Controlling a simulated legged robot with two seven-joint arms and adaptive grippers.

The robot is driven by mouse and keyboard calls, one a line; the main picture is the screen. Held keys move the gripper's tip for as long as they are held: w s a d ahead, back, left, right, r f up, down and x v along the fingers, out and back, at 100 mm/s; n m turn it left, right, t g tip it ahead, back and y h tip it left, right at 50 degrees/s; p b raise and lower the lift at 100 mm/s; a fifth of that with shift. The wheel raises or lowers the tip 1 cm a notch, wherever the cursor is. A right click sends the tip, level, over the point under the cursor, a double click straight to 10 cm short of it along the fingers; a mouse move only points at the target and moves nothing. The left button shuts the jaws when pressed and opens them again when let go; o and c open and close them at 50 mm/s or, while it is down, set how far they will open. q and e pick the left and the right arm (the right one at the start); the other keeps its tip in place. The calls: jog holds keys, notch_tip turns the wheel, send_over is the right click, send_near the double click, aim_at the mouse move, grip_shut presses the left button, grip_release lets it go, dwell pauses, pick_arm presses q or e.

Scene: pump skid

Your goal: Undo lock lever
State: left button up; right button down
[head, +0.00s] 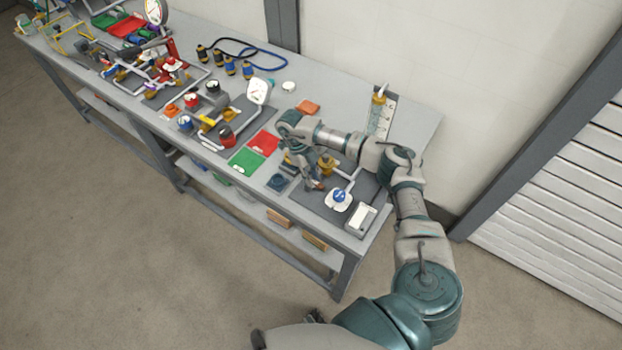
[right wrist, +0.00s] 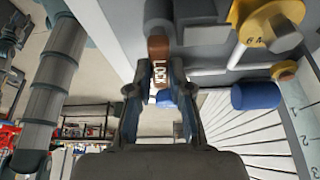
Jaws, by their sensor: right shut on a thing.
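The lock lever (right wrist: 158,48) is a brown bar with the white word LOCK on it, in the right wrist view. My right gripper (right wrist: 160,82) is shut on it, one finger on each side. In the head view the right gripper (head: 314,183) reaches down over the dark panel (head: 311,202) at the near right end of the bench. There the lever shows only as a small brown patch, mostly hidden by the fingers. My left gripper is not clearly visible in the head view.
Green (head: 246,160) and red (head: 263,143) mats lie to the left. Pipework and gauges crowd the bench farther left.

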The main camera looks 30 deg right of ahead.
jog(key=shift+w+d+r+n, duration=0.1)
jog(key=shift+d+n, duration=0.05)
jog(key=shift+n, duration=0.35)
jog(key=c, duration=1.1)
grip_release()
jog(key=shift+o, duration=0.2)
jog(key=v, duration=1.1)
jog(key=shift+r, duration=0.35)
jog(key=shift+w, duration=0.1)
